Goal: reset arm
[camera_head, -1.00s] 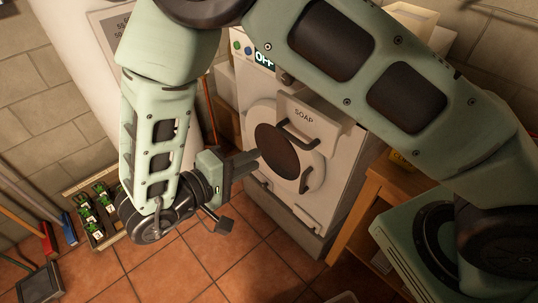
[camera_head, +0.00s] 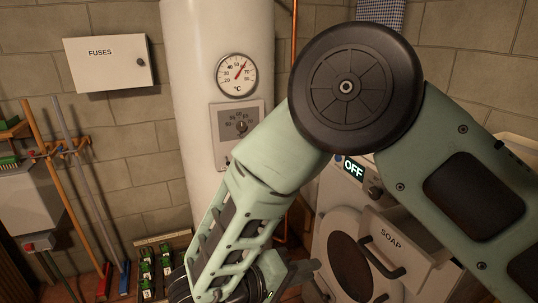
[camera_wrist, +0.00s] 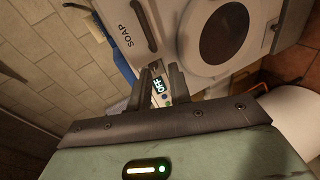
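My gripper (camera_wrist: 161,88) shows in the wrist view with its two dark fingers apart and nothing held between them. The OFF display of the white washing machine shows through the gap. In the head view my arm is folded, with its elbow high, and the gripper (camera_head: 298,272) is low in front of the washing machine (camera_head: 318,240), partly hidden behind my arm. The soap drawer (camera_head: 390,240) juts out above the dark round door (camera_head: 350,265). In the wrist view the drawer (camera_wrist: 125,25) and door (camera_wrist: 224,32) appear turned and close to the gripper.
A white boiler (camera_head: 215,25) with a thermometer (camera_head: 237,76) and a control panel (camera_head: 238,130) stands behind my arm. A fuse box (camera_head: 108,62) hangs on the wall.

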